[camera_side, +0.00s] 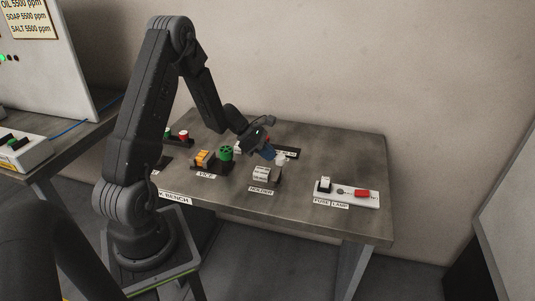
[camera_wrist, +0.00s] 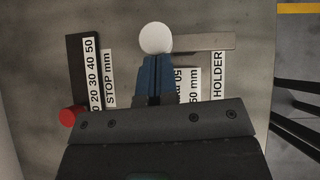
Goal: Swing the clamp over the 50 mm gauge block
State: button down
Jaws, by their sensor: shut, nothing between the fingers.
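My gripper (camera_wrist: 154,58) has blue fingers, shut with nothing between them; in the side view its tips (camera_side: 268,152) are low over the bench by the holder. A round white knob (camera_wrist: 155,38) sits just beyond the fingertips; I cannot tell if they touch it. A grey bar (camera_wrist: 206,42), apparently the clamp, runs right from the knob. The 50 mm gauge block (camera_wrist: 194,82) lies beside the bar in the wrist view, partly hidden by my gripper. In the side view the white-labelled block (camera_side: 261,173) stands behind the HOLDER label (camera_side: 261,189).
A dark stop scale (camera_wrist: 76,62) with a red knob (camera_wrist: 72,115) lies left in the wrist view. A fuse and lamp panel (camera_side: 348,193) stands at right. The bench's right rear is clear.

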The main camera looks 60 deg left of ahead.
aim_at(280, 155)
jog(key=shift+w+m+h, duration=0.2)
jog(key=shift+m+h, duration=0.1)
jog(key=shift+m, duration=0.2)
jog(key=w+m+g+h, duration=0.1)
jog(key=m+g, duration=0.1)
jog(key=m, duration=0.1)
jog(key=shift+w, duration=0.15)
jog(key=m+g, duration=0.1)
jog(key=w+m+g+h, duration=0.1)
jog(key=m, duration=0.1)
jog(key=m+g, duration=0.1)
jog(key=shift+w+d+m+g+h, duration=0.3)
jog(key=shift+w+g, duration=0.05)
jog(key=shift+g, duration=0.05)
jog(key=m+g, duration=0.1)
jog(key=w+d+m+g, duration=0.1)
jog(key=m, duration=0.1)
jog(key=shift+w+m+g, duration=0.1)
jog(key=shift+m+g, duration=0.2)
jog(key=shift+g, duration=0.1)
jog(key=m+g, duration=0.1)
jog(key=d+m, duration=0.1)
jog(key=shift+w+m+g+y, duration=0.25)
jog(key=shift+m+g+y, duration=0.05)
jog(key=shift+g+y, duration=0.1)
jog(key=shift+w+d, duration=0.15)
jog(key=shift+d, duration=0.35)
